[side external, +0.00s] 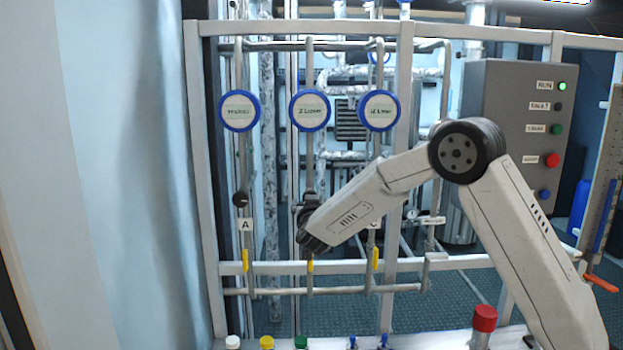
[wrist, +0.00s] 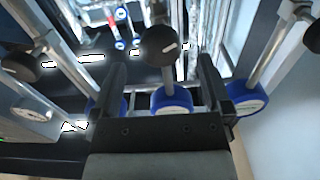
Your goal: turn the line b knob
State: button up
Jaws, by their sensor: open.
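My gripper (side external: 309,208) is at the middle pipe of the rack in the side external view, in front of the line b knob's place. It hides that knob and its label there. In the wrist view my gripper (wrist: 161,60) is open, one dark finger on each side. A round black knob with a pale mark (wrist: 163,45) shows between the fingertips, with gaps on both sides and no visible contact. It sits on the middle pipe, so I take it for line b. I cannot tell how deep it is between the fingers.
The line A knob (side external: 240,199) is on the left pipe, above label A (side external: 246,225). Neighbouring black knobs show at left (wrist: 20,68) and right (wrist: 313,37) in the wrist view. A grey control box (side external: 500,140) stands right.

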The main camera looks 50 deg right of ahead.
jog(key=shift+x, duration=3.1)
jog(key=c, duration=1.3)
jog(key=shift+m, duration=2.1)
jog(key=o, duration=1.3)
